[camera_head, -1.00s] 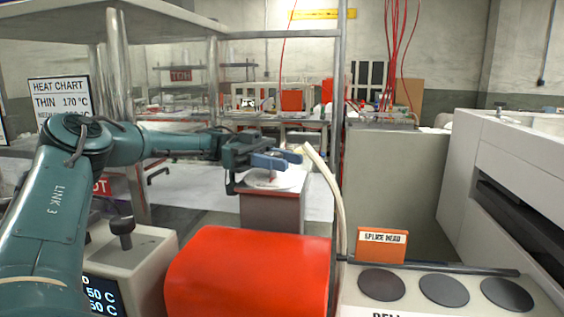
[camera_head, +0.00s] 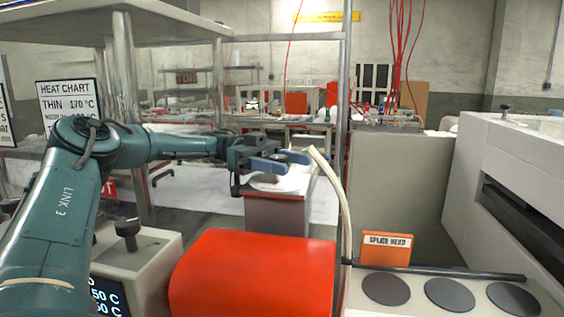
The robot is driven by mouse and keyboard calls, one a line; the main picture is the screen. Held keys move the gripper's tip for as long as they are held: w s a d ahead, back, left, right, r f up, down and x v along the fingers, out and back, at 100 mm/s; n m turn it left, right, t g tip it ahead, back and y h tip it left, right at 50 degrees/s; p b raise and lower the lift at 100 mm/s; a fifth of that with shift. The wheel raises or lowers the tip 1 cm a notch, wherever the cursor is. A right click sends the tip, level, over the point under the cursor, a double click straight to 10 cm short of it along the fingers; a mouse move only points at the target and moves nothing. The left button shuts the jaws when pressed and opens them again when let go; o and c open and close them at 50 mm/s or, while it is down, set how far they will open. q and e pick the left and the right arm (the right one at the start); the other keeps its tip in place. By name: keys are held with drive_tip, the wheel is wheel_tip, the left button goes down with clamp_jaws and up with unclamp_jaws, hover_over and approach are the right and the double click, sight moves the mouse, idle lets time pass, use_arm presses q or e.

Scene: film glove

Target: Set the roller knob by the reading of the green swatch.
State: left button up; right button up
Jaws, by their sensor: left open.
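My left arm comes in from the left, and my left gripper (camera_head: 282,163), with blue fingers, is open. In the picture it is over a small stand (camera_head: 277,212) with a pale round top; whether it touches anything there I cannot tell. A dark upright knob (camera_head: 127,234) stands on a pale control box (camera_head: 152,258) at the lower left, well apart from the gripper. The box's display (camera_head: 106,297) is partly cut off and shows "50 C". I make out no green swatch. My right gripper is out of view.
A rounded red-orange body (camera_head: 252,273) fills the lower middle. A pale curved hose (camera_head: 334,178) and a metal post (camera_head: 342,120) rise beside it. An orange "SPLICE HEAD" sign (camera_head: 387,249) stands behind dark discs (camera_head: 386,289). A large white machine (camera_head: 490,240) stands at the right.

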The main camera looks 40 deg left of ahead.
use_arm(q)
drive_tip(key=shift+s+a, duration=0.2)
drive_tip(key=shift+a, duration=3.5)
